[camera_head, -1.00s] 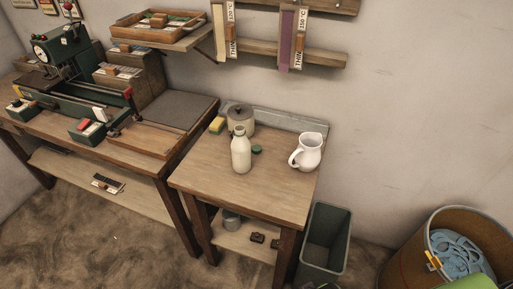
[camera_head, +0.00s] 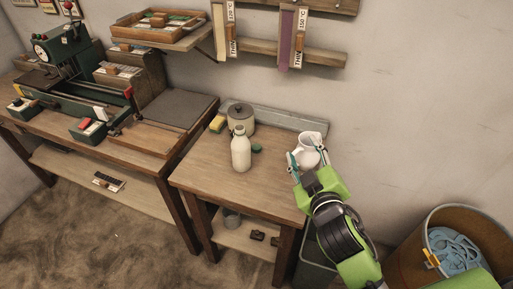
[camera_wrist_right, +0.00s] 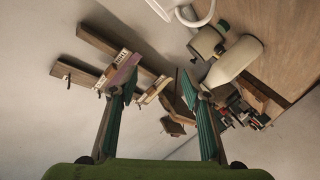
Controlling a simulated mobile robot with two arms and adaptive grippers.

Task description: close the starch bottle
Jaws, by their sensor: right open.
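The starch bottle (camera_head: 241,154) is cream-white and stands upright on the small wooden table, with no green cap on its neck. A small dark green cap (camera_head: 257,148) lies on the table just right of it. My right gripper (camera_head: 307,156) is open and empty, in front of the white jug (camera_head: 313,142) and partly covering it, to the right of the cap and bottle. In the right wrist view the open fingers (camera_wrist_right: 157,82) frame the wall shelf, and the bottle (camera_wrist_right: 233,62) shows to their right. My left gripper is not in view.
A lidded pot (camera_head: 240,117) and a yellow sponge (camera_head: 217,124) stand behind the bottle. The small table's (camera_head: 205,170) front is clear. A workbench with a green machine (camera_head: 75,85) is at left. A round bin (camera_head: 452,250) stands at lower right.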

